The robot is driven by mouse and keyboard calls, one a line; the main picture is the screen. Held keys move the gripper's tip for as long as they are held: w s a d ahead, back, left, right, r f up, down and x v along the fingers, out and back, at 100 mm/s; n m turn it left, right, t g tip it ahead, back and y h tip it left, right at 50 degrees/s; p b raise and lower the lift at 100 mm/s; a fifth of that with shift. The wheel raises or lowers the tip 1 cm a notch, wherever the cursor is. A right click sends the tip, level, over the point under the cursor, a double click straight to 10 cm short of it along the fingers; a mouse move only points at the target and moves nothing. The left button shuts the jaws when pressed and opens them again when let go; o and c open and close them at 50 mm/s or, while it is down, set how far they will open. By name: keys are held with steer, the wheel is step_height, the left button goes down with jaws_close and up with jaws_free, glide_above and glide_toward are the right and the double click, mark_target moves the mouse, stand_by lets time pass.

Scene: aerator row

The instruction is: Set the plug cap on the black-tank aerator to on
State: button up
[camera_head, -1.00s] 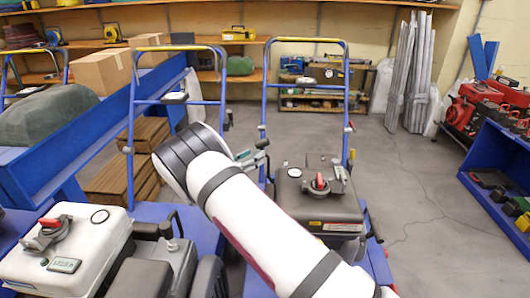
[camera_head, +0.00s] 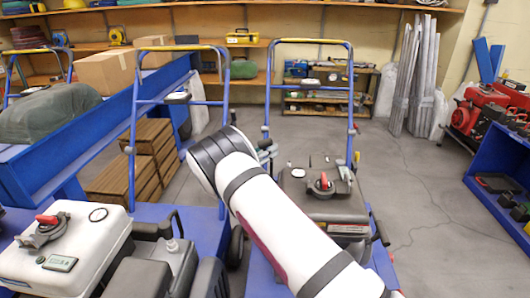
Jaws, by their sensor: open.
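The black-tank aerator (camera_head: 345,209) stands right of centre, its dark tank partly behind my white arm. Its plug cap (camera_head: 323,183) is a round dark cap with a red lever on top of the tank. The lever points roughly towards the camera; any on or off marks are too small to read. My gripper (camera_head: 268,149) shows only in part beyond the end of my arm, to the left of and apart from the cap. It is open and holds nothing visible.
A white-tank aerator (camera_head: 72,247) with a similar red-levered cap (camera_head: 46,222) stands at front left. Blue handle frames (camera_head: 267,105) rise behind the machines. A blue shelf unit (camera_head: 485,200) is at right. Grey floor (camera_head: 420,195) is clear between it and the black-tank aerator.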

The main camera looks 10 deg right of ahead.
jaws_close()
